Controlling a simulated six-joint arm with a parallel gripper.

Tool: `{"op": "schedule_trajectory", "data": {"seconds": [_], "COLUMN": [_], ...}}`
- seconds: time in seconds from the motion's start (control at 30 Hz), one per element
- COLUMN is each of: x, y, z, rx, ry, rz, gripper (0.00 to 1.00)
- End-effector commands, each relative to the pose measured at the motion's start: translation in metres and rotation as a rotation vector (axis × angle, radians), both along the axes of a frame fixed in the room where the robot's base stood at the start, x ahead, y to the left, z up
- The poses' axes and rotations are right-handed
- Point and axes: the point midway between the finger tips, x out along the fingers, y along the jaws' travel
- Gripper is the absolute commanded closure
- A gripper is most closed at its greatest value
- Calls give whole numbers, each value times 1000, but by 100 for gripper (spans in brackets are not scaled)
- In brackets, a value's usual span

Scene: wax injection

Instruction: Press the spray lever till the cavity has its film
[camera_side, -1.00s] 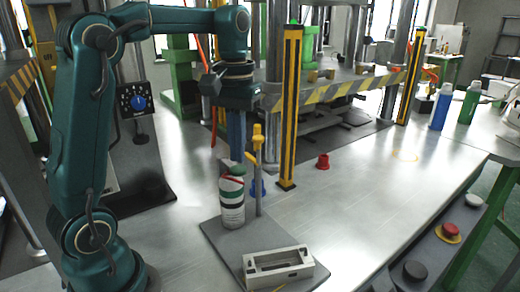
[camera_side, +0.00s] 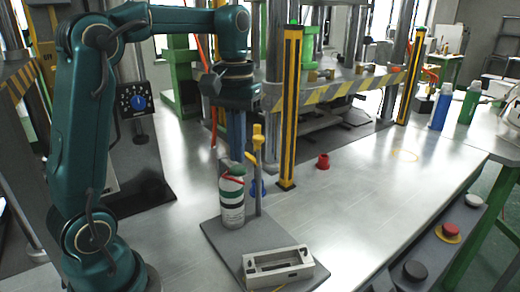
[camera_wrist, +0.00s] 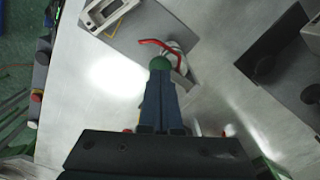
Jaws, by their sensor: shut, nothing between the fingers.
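A post with a yellow top (camera_side: 258,140) stands close right of the can. A yellow-and-black striped column (camera_side: 289,110) rises behind it.

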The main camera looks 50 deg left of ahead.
Motion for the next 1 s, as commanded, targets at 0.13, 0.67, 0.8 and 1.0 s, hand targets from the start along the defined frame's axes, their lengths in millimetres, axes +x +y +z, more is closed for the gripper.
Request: {"op": "schedule_trajectory", "data": {"seconds": [0.13,0.67,0.8,1.0], "x": [0,0,0,0], "y": [0,0,0,0], "z": [0,-5,-10,-16], "rx": [0,0,0,0], "ry": [0,1,1,1], "rz": [0,0,0,0], "gripper": [100,100,100,100]}}
